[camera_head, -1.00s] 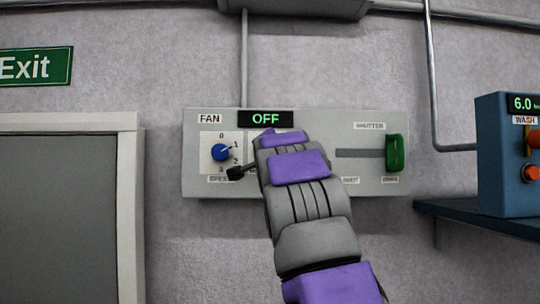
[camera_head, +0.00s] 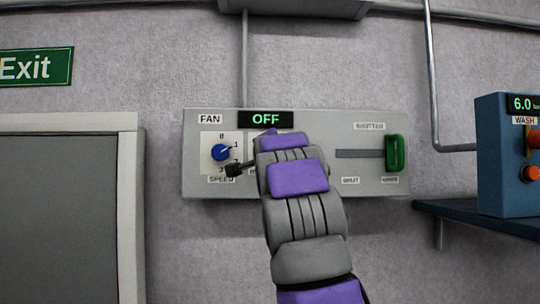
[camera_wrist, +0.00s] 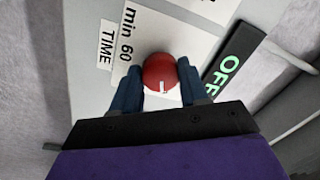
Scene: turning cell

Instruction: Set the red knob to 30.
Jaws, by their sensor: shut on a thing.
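The red knob (camera_wrist: 160,74) shows in the wrist view, round with a white pointer mark, on a white plate lettered "min 60" and "TIME". My gripper (camera_wrist: 160,88) has its two blue-grey fingers on either side of the knob and is shut on it. The pointer mark is on the knob's lower side in that view; the scale around it is mostly hidden, so its setting cannot be read. In the head view my arm covers the red knob. The green display (camera_head: 265,119) above reads OFF.
The blue speed knob (camera_head: 220,152) is left of my gripper on the same grey panel (camera_head: 310,125). A green shutter slider (camera_head: 394,153) stands at the right end of its slot. A blue wash box (camera_head: 507,165) sits on a shelf further right.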

